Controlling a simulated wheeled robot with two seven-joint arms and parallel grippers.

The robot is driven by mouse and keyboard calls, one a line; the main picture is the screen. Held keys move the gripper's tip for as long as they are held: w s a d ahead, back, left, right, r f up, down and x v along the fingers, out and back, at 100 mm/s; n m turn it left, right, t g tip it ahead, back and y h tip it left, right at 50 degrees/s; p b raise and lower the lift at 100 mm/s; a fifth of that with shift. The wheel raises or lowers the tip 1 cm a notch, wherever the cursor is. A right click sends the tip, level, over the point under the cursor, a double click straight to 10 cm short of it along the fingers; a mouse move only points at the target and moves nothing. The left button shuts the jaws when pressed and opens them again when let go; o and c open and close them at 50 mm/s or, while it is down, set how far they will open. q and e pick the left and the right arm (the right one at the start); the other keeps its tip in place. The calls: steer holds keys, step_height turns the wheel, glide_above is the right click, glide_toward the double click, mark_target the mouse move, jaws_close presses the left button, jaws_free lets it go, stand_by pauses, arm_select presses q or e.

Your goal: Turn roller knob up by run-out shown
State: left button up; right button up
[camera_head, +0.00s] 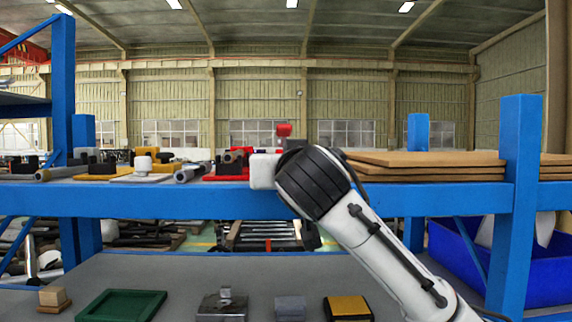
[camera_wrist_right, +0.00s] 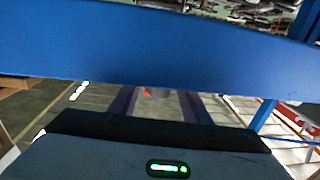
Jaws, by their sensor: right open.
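My right arm comes in from the lower right in the head view, and its dark wrist joint hides part of the shelf. In the right wrist view my right gripper (camera_wrist_right: 158,105) shows two dark fingers apart, with nothing clearly held between them. A small red knob-like piece (camera_head: 284,130) shows above a grey block behind my wrist; I cannot tell whether it is the roller knob. A red stand with dark blocks (camera_head: 230,165) is left of my wrist, partly hidden. Yellow stands (camera_head: 104,170) with dark blocks stand further left. No run-out reading is legible. My left gripper is out of view.
The blue shelf beam (camera_head: 150,200) runs across and fills much of the right wrist view (camera_wrist_right: 150,50). Brown boards (camera_head: 430,160) lie to the right. The lower grey shelf holds a green tray (camera_head: 122,305), a metal block (camera_head: 222,306) and a yellow-edged pad (camera_head: 348,308).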

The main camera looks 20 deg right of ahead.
steer(key=s+a+b, duration=0.2)
steer(key=s, duration=0.8)
steer(key=shift+b, duration=0.3)
